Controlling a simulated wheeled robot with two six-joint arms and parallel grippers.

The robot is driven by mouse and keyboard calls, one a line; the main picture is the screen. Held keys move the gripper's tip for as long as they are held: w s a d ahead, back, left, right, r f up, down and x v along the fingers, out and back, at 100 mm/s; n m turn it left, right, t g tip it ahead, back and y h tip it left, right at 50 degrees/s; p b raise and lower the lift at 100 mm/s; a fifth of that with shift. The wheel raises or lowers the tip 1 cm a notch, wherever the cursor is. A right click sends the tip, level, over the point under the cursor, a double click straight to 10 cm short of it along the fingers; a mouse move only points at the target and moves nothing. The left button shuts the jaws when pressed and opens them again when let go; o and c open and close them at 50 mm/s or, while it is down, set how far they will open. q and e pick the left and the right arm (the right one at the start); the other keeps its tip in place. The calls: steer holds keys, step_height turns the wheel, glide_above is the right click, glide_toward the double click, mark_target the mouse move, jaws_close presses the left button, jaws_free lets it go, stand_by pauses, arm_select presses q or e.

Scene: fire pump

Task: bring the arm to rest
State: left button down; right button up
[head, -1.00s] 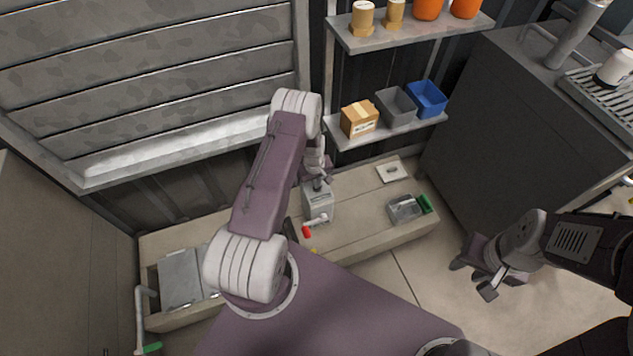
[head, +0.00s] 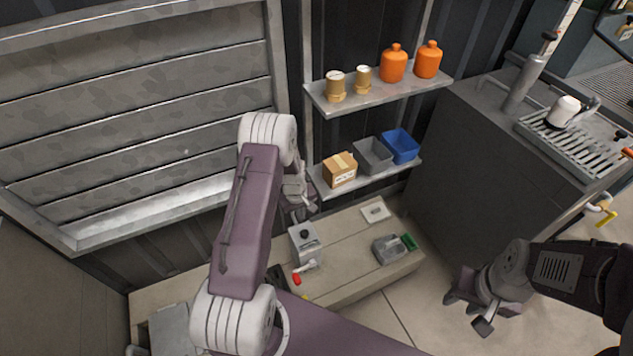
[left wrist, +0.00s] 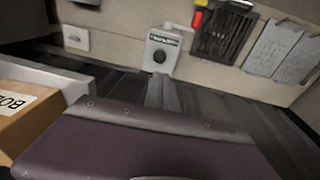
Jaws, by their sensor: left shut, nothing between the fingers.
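My left gripper (head: 303,210) is shut and empty. It hangs below the lower shelf, above and behind a small grey box with a black knob (head: 306,242), and looks apart from it. The left arm is folded in front of the shuttered wall. In the left wrist view the grey box (left wrist: 161,54) shows beyond the shut fingers (left wrist: 161,92). A red-handled lever (head: 299,277) is at the front of the box. My right gripper (head: 468,312) is at the lower right, its fingers apart and empty, over the floor.
The lower shelf (head: 330,192) holds a cardboard box (head: 340,170), a grey bin (head: 373,155) and a blue bin (head: 401,146). The upper shelf (head: 385,95) holds orange bottles. A dark cabinet (head: 465,150) stands at right. Floor between bench (head: 350,285) and cabinet is clear.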

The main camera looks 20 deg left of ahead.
arm_select(q)
steer(key=shift+d, duration=0.1)
steer(key=w+d+r+m+t, duration=0.1)
steer(key=w+d+r, duration=0.15)
steer(key=r, duration=0.25)
steer(key=w+d+r+t, duration=0.1)
steer(key=w+r, duration=0.2)
steer(key=r, duration=0.3)
steer(key=s+d+r+m, duration=0.2)
steer(key=s+d+r, duration=0.25)
steer(key=r, duration=0.35)
steer(key=s+d+m+g, duration=0.25)
steer(key=s+m, duration=0.35)
steer(key=s, duration=1.3)
step_height(320, 180, up, 16)
steer(key=p, duration=1.5)
steer(key=shift+w+d+f+m, duration=0.2)
steer(key=shift+d+f+m, duration=0.1)
steer(key=shift+d, duration=0.1)
